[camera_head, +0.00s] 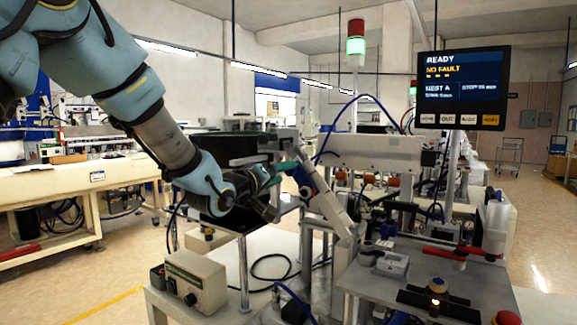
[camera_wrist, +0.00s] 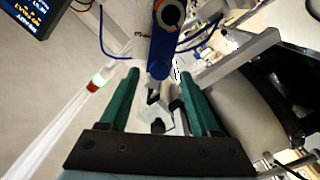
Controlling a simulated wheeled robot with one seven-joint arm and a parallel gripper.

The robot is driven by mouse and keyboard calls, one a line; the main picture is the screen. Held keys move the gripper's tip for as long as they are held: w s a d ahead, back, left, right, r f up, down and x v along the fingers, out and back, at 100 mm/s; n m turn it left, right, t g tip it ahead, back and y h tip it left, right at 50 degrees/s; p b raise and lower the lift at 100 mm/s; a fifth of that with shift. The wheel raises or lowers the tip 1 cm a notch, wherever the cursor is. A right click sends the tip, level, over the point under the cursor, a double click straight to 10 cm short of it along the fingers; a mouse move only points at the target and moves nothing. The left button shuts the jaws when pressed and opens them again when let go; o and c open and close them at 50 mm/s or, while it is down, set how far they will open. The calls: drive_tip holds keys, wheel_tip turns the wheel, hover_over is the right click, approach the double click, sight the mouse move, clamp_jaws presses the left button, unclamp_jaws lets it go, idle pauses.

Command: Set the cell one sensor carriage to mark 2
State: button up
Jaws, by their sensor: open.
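A blue part with a round end, which looks like the sensor carriage (camera_wrist: 161,55), shows at the top centre of the wrist view. In the head view it is a small blue piece (camera_head: 304,178) on a pale slanted bar (camera_head: 330,210). A small mark that looks like a 3 shows beside it in the wrist view; I cannot make out a mark 2. My gripper (camera_wrist: 158,76) has two green fingers, apart, with the lower end of the blue part showing between their tips. I cannot tell whether they touch it. In the head view my gripper (camera_head: 280,176) is just left of the blue piece.
A display (camera_head: 463,87) reads READY and NO FAULT. A signal tower (camera_head: 355,45) shows green. A control box (camera_head: 195,282) stands below my arm. A black bowl or housing (camera_wrist: 285,90) is close on the right in the wrist view. Blue hoses (camera_head: 350,110) arch behind the bar.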

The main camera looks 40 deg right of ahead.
sight(288, 171)
drive_tip(key=shift+p+x, duration=0.5)
drive_tip(key=shift+x, duration=1.4)
drive_tip(key=shift+s, duration=0.1)
drive_tip(key=shift+c, duration=0.4)
clamp_jaws()
